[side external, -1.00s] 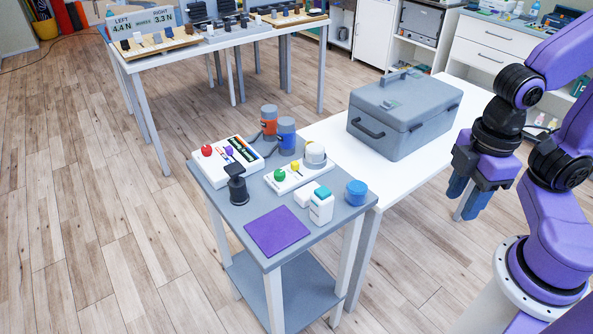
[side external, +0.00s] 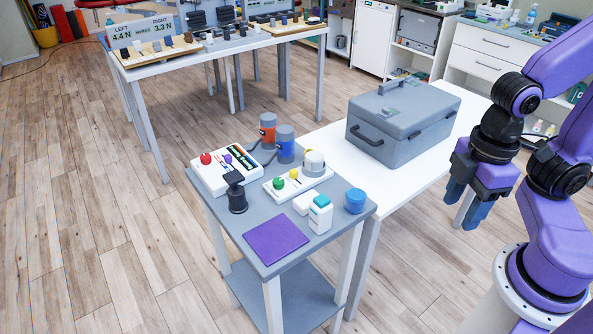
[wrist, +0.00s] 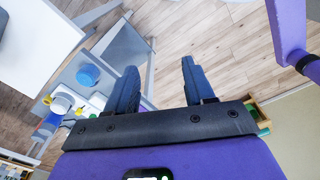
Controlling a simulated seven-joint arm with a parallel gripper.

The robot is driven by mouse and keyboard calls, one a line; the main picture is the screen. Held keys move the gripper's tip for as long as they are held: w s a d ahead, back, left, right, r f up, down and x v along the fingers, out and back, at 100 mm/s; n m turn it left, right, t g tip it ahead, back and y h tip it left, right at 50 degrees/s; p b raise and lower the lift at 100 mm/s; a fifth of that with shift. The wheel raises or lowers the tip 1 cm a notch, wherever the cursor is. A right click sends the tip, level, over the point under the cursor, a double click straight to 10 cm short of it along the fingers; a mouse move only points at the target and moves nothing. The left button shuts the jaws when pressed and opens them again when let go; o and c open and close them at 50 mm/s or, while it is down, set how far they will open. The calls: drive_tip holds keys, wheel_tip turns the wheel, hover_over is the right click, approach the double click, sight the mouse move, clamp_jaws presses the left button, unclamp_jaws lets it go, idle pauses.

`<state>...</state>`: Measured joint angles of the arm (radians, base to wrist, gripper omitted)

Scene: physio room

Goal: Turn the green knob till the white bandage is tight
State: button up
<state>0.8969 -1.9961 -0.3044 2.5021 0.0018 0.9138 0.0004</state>
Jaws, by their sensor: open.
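The green knob (side external: 279,183) sits at the left end of a white board (side external: 308,184) on the small grey table. A yellow knob (side external: 293,174) is beside it. A white-topped roll (side external: 314,158), which looks like the bandage, stands at the board's far right end. I cannot tell how tight it is. My gripper (side external: 464,208) is open and empty, pointing down, well to the right of the board and apart from it. In the wrist view its two fingers (wrist: 159,70) are spread with nothing between them.
Around the board are a white box with a red knob (side external: 206,158), orange and blue cylinders, a black stand (side external: 237,195), white bottles, a blue jar (side external: 355,200) and a purple pad (side external: 275,240).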

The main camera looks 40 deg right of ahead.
drive_tip(key=w+a+m+y, duration=0.1)
drive_tip(key=w+a, duration=0.4)
drive_tip(key=w, duration=0.3)
drive_tip(key=m+t+y, duration=0.2)
drive_tip(key=m+t, duration=0.1)
hover_over(279, 180)
drive_tip(key=s+d, duration=0.5)
drive_tip(key=f, duration=0.2)
drive_tip(key=x, duration=1.6)
drive_tip(key=shift+w+f, duration=0.1)
drive_tip(key=shift+f, duration=0.1)
drive_tip(key=shift+c, duration=0.4)
drive_tip(key=c, duration=1)
